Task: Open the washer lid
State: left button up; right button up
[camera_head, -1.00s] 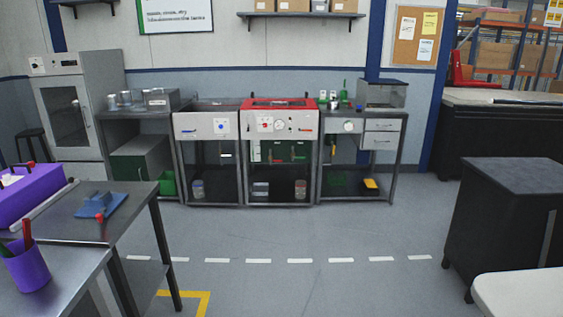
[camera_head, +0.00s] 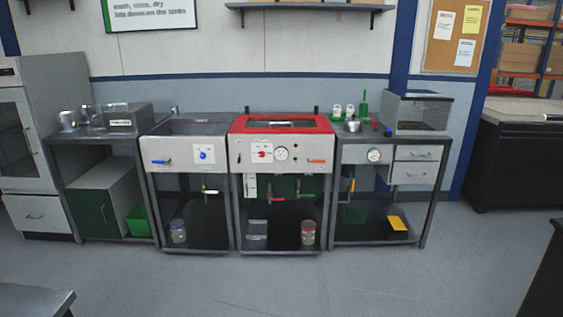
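The likely washer is the middle unit (camera_head: 280,152) of the row along the wall. It has a white front panel with a gauge and small handles. Its red lid (camera_head: 240,124) lies flat on top and looks closed, with a dark window-like area in its middle. Small detail on the lid, such as a handle, is hard to make out. Neither of my grippers is in view.
An open-topped sink unit (camera_head: 186,150) stands left of the washer, and a bench with drawers (camera_head: 415,153) stands right. A grey cabinet with a glass door (camera_head: 35,150) is far left. A table corner (camera_head: 38,300) shows at lower left. The floor (camera_head: 280,285) ahead is clear.

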aim_at(323, 124)
jog(key=i, duration=2.05)
jog(key=i+j+u, duration=0.05)
jog(key=j, duration=0.1)
